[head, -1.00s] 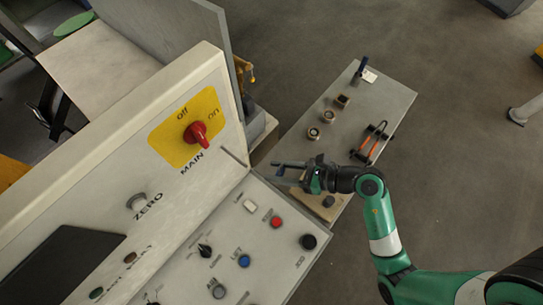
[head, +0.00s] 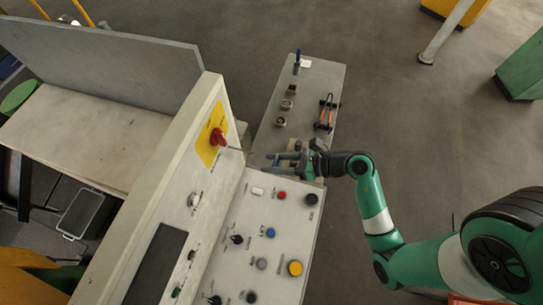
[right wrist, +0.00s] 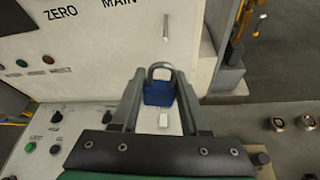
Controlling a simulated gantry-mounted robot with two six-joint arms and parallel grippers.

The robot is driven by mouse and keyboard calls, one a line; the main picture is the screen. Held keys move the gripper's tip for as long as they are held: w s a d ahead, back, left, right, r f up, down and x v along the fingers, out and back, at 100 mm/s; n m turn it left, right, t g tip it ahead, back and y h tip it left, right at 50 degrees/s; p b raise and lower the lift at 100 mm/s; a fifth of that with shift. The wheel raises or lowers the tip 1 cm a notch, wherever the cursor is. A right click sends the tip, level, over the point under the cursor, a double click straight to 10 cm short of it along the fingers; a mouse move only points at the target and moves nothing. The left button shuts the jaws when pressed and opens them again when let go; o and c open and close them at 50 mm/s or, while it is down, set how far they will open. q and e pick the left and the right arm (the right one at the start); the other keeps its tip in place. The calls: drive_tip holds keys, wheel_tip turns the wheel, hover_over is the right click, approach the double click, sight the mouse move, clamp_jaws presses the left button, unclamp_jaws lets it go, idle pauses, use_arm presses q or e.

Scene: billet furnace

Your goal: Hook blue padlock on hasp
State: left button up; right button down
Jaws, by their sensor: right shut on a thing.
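The blue padlock (right wrist: 159,93) is between the fingers of my right gripper (right wrist: 160,77) in the right wrist view, its grey shackle upward and beyond the fingertips. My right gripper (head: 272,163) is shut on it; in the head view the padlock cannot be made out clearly. A thin metal pin (right wrist: 166,28) on the upright white panel, seemingly the hasp, is above the shackle in the right wrist view and apart from it in the picture. The pin also shows in the head view (head: 236,149), left of the gripper. My left gripper is not in view.
The sloped console (head: 245,255) with several buttons and knobs lies below the gripper. The red main switch (head: 218,137) sticks out of the upright panel. A grey side table (head: 310,90) holds small round parts and an orange-handled tool (head: 326,112).

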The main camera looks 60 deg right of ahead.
drive_tip(key=b+x, duration=0.1)
drive_tip(key=x, duration=0.1)
drive_tip(key=r+b+x, duration=0.1)
drive_tip(key=x, duration=0.2)
drive_tip(key=w+b+x, duration=0.1)
drive_tip(key=x, duration=0.2)
drive_tip(key=shift+d+r, duration=0.1)
drive_tip(key=shift+r, duration=0.25)
drive_tip(key=shift+w, duration=0.15)
drive_tip(key=shift+f, duration=0.1)
idle(0.7)
drive_tip(key=shift+c, duration=1.7)
unclamp_jaws()
